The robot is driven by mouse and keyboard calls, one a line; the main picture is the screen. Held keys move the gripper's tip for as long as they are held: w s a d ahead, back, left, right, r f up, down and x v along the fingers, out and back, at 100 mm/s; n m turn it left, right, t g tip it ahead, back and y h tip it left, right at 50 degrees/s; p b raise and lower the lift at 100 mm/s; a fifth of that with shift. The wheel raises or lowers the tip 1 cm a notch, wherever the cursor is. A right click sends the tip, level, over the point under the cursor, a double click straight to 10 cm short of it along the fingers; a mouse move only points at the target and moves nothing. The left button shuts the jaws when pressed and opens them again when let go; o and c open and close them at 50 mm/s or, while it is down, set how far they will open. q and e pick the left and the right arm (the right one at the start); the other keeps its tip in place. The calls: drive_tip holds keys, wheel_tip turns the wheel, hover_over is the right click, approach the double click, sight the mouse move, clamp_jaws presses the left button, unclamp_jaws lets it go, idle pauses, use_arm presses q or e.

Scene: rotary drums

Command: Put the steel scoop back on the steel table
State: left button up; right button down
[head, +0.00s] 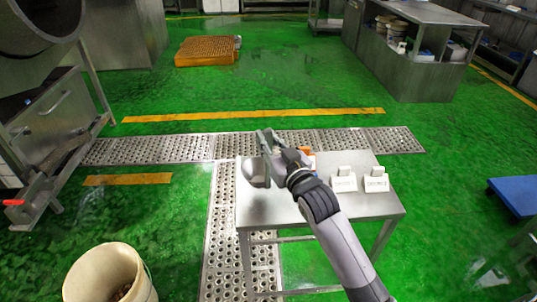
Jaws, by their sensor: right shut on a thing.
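The steel table (276,212) stands in the middle of the view, with a bare top at its front left. My right gripper (268,150) is over the table's back left part, its arm coming in from the lower right. It is shut on the steel scoop (255,173), whose rounded bowl shows just left of the gripper. The scoop's handle is mostly hidden by the fingers. I cannot tell whether the bowl touches the tabletop or hangs just above it. My left gripper is not in view.
Two white label cards (376,181) stand at the table's right side. An orange item (305,150) shows partly behind my gripper. A cream bucket (108,274) stands on the floor at lower left. A steel drum machine (45,120) is at left.

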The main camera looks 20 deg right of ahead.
drive_tip(key=shift+f, duration=2.1)
drive_tip(key=shift+f, duration=0.15)
drive_tip(key=c, duration=1.5)
unclamp_jaws()
drive_tip(key=shift+o, duration=0.2)
drive_tip(key=shift+r, duration=0.25)
drive_tip(key=s+d+b, duration=0.1)
drive_tip(key=s, duration=1.1)
drive_tip(key=shift+d+f, duration=0.15)
drive_tip(key=shift+d, duration=0.05)
drive_tip(key=shift+w, duration=0.1)
